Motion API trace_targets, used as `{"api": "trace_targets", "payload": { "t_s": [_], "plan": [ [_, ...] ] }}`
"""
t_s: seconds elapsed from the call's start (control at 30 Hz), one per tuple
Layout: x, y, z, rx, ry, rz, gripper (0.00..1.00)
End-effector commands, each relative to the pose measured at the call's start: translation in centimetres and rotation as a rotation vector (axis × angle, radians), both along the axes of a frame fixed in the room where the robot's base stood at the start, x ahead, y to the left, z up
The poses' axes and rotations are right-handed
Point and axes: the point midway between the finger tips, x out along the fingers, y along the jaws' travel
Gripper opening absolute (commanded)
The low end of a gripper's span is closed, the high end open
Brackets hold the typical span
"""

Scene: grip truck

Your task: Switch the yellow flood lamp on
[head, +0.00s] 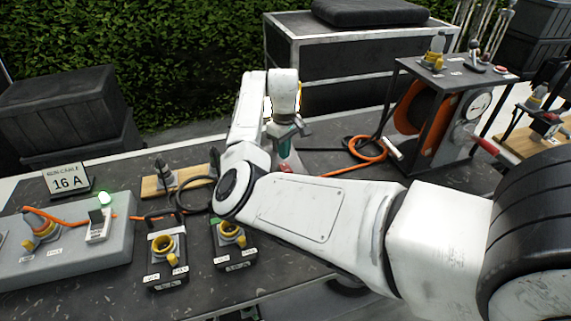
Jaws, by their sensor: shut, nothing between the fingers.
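My white arm reaches across the bench, and its end bends down near the middle of the head view. My gripper (287,136) is there, small and partly hidden by my own arm links. It looks shut, with nothing seen held in it. A small red part (286,168) shows just below it; I cannot tell what it belongs to. A sliver of yellow shows behind my wrist and may be part of the yellow flood lamp. The rest of the lamp and its switch are hidden or cannot be made out.
A grey socket box (75,262) with an orange cable and a lit green lamp (104,198) stands left. A "16 A" sign (68,181) is behind it. Two black socket boxes (167,262) are front centre. An orange cable reel (414,108) in a dark frame stands right.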

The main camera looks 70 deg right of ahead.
Motion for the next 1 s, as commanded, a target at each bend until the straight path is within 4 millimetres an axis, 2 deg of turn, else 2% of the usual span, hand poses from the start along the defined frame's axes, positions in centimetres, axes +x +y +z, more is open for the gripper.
{"api": "trace_targets", "payload": {
  "t_s": [0.03, 0.5, 1.0],
  "plan": [
    [0.0, 0.0, 0.7, -0.001, 0.001, 0.000, 0.00],
    [0.0, 0.0, 3.7, 0.000, 0.001, 0.000, 0.00],
    [0.0, 0.0, 3.6, 0.000, 0.000, 0.000, 0.00]
  ]
}}
